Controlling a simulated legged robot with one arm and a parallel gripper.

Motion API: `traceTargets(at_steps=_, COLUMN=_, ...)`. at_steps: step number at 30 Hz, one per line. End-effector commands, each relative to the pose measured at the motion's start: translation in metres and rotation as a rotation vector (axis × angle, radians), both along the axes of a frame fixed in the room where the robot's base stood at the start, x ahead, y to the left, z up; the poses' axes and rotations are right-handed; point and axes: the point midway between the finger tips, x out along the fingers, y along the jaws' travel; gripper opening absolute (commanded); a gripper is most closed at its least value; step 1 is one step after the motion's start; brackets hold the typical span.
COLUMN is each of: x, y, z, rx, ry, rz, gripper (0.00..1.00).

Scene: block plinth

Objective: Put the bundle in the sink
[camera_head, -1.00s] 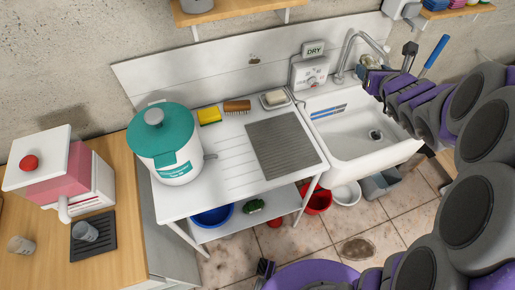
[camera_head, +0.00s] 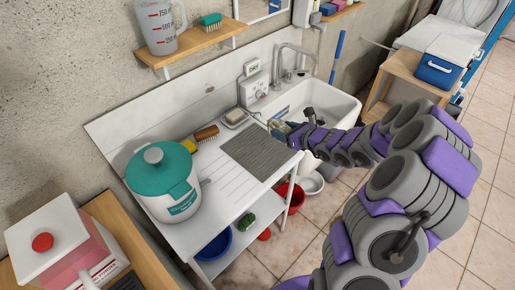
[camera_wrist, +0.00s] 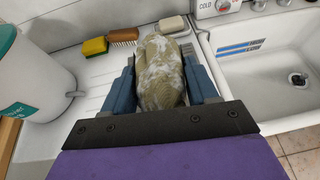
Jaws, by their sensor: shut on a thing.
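My gripper (camera_wrist: 165,82) is shut on the bundle (camera_wrist: 160,62), a lumpy grey-green wrapped thing with white patches, in the wrist view. The blue jaws press on its left and right sides. The white sink (camera_wrist: 285,95) lies to the right of the gripper, with a drain and blue stripes inside. In the head view my gripper (camera_head: 279,127) is at the sink's left end, near the drainboard's right edge. The sink (camera_head: 345,108) is partly behind my arm there. The bundle is too small to make out clearly in the head view.
A white drainboard with a grey ribbed mat (camera_head: 258,150) adjoins the sink on the left. A teal-lidded pot (camera_head: 165,185) stands on it. A yellow sponge (camera_wrist: 94,46), a brush (camera_wrist: 124,36) and soap (camera_wrist: 174,25) line the back. A faucet (camera_head: 295,60) rises behind the sink.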

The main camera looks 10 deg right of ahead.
Motion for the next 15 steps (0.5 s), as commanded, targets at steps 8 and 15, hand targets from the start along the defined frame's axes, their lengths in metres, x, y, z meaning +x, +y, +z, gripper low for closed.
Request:
traceTargets(at_steps=8, x=-0.027, y=-0.018, z=-0.070, rx=-0.013, ry=0.000, rz=0.050, gripper=0.23)
traceTargets(at_steps=15, x=-0.041, y=-0.032, z=-0.096, rx=-0.016, ry=-0.003, rz=0.065, gripper=0.23)
